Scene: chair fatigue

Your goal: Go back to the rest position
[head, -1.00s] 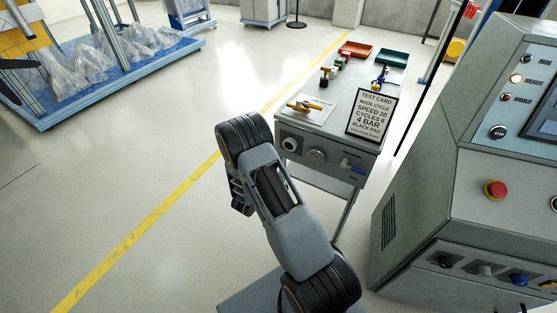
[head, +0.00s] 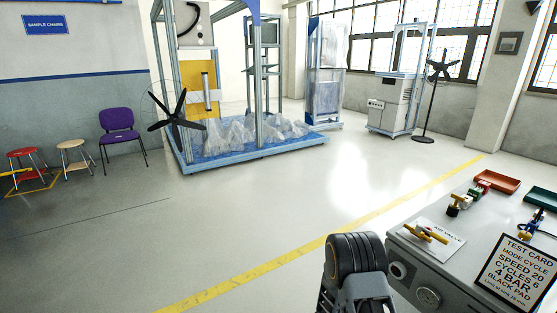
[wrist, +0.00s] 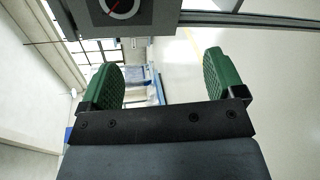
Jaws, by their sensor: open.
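My gripper (wrist: 165,85) shows in the wrist view with its two green ridged finger pads wide apart and nothing between them. The room appears turned sideways behind it. In the head view only part of my arm shows at the bottom, right of centre, beside the grey bench (head: 415,272); the gripper itself is not visible there. A grey panel with a round dial (wrist: 122,6) is at the top of the wrist view.
The bench at right holds a yellow-handled air valve (head: 432,236), a test card (head: 515,275), a red tray (head: 497,181) and a green tray (head: 541,198). The middle floor is clear.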

